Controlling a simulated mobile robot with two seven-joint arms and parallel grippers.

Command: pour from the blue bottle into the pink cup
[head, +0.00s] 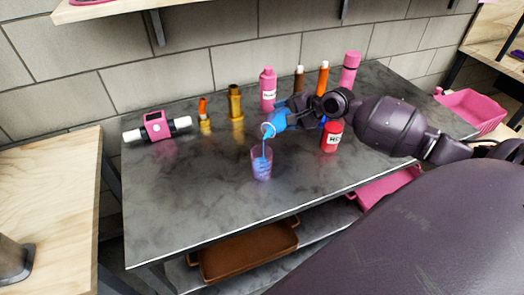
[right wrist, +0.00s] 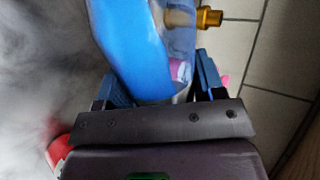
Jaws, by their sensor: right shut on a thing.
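The blue bottle (head: 277,121) is held tilted, its mouth to the lower left, above the pink cup. In the right wrist view the blue bottle (right wrist: 133,45) lies between the fingers. My right gripper (head: 290,113) is shut on it; it also shows in the right wrist view (right wrist: 155,90). The see-through pink cup (head: 261,166) stands upright on the dark table. A thin blue stream runs from the bottle's mouth into the cup, and blue liquid shows inside. My left gripper is not in view.
On the dark table (head: 190,205), a pink bottle (head: 268,92), a gold bottle (head: 235,103), a red bottle (head: 332,137) and other bottles stand behind and right of the cup. A pink-and-white device (head: 157,127) is at left. The table's front left is clear.

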